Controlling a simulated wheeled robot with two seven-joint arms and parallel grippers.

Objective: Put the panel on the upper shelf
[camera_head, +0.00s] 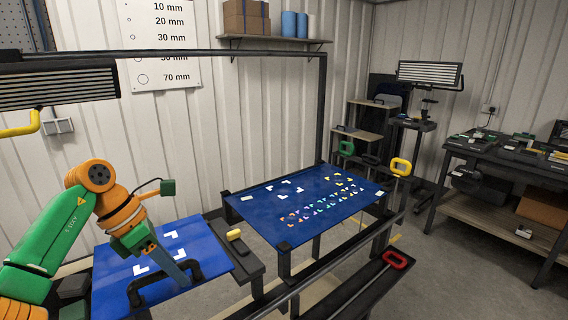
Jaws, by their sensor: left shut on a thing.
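A blue panel (115,275) with white corner marks lies low at the front left, on a dark bench. A black arched handle (150,281) stands at its near side. My left gripper (181,278) reaches down over the panel, its grey fingers shut at this handle; the exact contact is small and partly hidden. A second blue panel (265,215), with white corner marks and small coloured marks, lies on a dark frame in the middle. A wall shelf (275,39) is at the top, and a stepped rack (372,135) stands at the back. My right gripper is out of view.
A yellow-handled tool (400,167) and a red-handled tool (395,260) are at the frame's right side. A dark post and overhead bar (322,110) rise behind the middle panel. A cluttered bench (490,155) stands at right. Floor between is open.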

